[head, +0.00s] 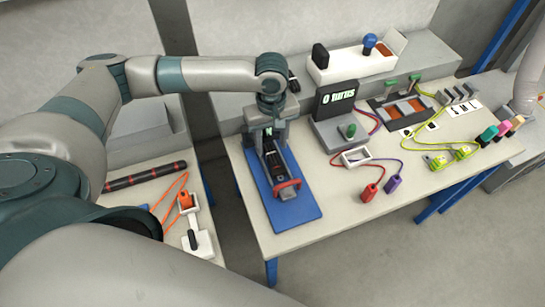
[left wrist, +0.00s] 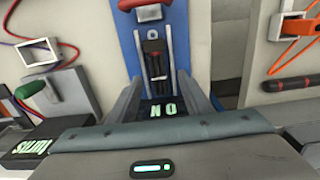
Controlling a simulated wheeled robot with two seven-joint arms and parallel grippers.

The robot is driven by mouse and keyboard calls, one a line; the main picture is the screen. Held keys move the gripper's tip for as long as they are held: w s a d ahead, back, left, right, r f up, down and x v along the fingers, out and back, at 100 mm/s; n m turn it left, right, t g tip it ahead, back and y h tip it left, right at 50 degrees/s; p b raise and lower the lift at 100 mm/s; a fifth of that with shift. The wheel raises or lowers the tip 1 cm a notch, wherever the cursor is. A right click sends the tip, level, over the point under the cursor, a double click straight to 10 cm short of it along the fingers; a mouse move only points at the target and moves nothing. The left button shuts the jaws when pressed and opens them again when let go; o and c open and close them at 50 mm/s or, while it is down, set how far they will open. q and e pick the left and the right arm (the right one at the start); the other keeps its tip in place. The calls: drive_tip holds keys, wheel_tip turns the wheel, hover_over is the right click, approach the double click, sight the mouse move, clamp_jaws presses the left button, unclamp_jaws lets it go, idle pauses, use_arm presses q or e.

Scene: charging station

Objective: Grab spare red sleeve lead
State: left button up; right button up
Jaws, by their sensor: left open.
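A red plug (head: 369,192) with a red lead lies near the front edge of the right table, left of a purple plug (head: 393,183). An orange-red plug (head: 186,200) with an orange lead lies on the left table, and that lead also shows in the left wrist view (left wrist: 290,47). I cannot tell which is the spare red sleeve lead. My left gripper (head: 266,141) points down over the far end of a black device (head: 278,165) on a blue mat (head: 305,207). Its fingers are apart, with the device (left wrist: 155,60) showing between them. My right gripper is not in view.
A counter box (head: 337,100) reading "0 turns" and a white frame (head: 355,157) stand right of the mat. A black-and-red rod (head: 145,176) lies on the left table. A gap separates the tables. Yellow leads and coloured plugs crowd the right side.

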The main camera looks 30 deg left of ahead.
sight(272, 155)
use_arm(q)
drive_tip(key=shift+w+f+p, duration=0.1)
drive_tip(key=shift+f+p, duration=0.3)
drive_tip(key=shift+f, duration=0.1)
drive_tip(key=f+p, duration=0.1)
drive_tip(key=f, duration=0.2)
drive_tip(key=shift+w+f, duration=0.1)
drive_tip(key=shift+w, duration=0.1)
drive_tip(key=shift+f, duration=0.55)
drive_tip(key=c, duration=1.1)
